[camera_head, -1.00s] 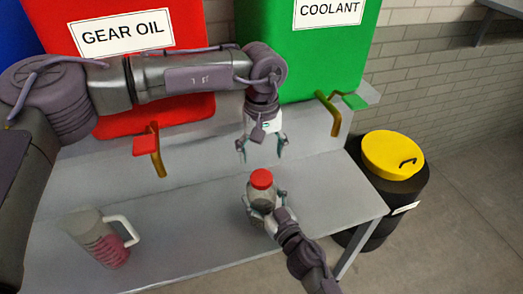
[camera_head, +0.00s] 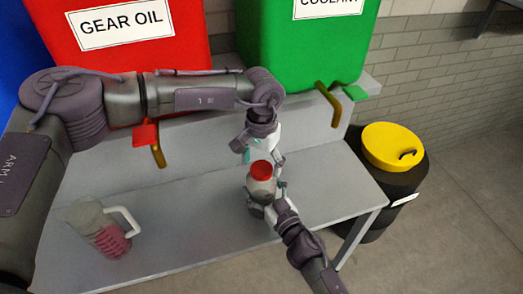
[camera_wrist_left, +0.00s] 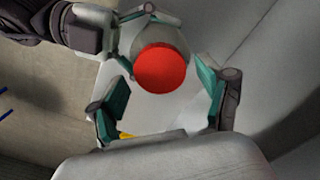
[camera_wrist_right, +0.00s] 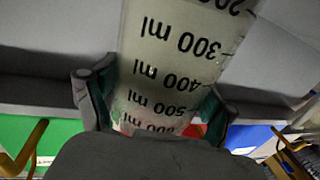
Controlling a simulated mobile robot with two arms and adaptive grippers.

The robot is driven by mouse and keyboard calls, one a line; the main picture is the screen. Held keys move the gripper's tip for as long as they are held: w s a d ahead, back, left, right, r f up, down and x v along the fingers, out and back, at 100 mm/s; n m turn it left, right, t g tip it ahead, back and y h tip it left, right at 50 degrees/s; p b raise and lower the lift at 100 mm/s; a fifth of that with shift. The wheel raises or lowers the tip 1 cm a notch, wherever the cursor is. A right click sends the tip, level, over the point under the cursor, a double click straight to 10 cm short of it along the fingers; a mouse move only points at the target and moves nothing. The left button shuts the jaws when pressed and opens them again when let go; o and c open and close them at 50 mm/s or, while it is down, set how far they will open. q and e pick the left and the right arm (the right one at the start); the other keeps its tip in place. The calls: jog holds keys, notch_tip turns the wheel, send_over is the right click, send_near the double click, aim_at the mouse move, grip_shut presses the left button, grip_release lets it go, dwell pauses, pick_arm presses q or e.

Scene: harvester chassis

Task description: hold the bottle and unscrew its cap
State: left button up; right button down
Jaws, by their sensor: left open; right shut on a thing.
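The bottle (camera_head: 258,188) is a clear grey one with a red cap (camera_head: 261,171), held above the grey bench. My right gripper (camera_head: 267,199) is shut on it from the front right. In the right wrist view the bottle (camera_wrist_right: 180,60) shows a millilitre scale between the fingers (camera_wrist_right: 155,105). My left gripper (camera_head: 263,152) is open, pointing down just behind and above the cap. In the left wrist view the red cap (camera_wrist_left: 160,68) lies between and slightly beyond the open fingers (camera_wrist_left: 160,103), with no visible contact.
Behind are a red gear oil tank (camera_head: 135,60) and a green coolant tank (camera_head: 300,55), with taps projecting forward. A black drum with a yellow lid (camera_head: 385,145) stands right of the bench.

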pick_arm(q)
jog(key=shift+f, duration=0.6)
jog(key=c, duration=1.2)
jog(key=n, duration=1)
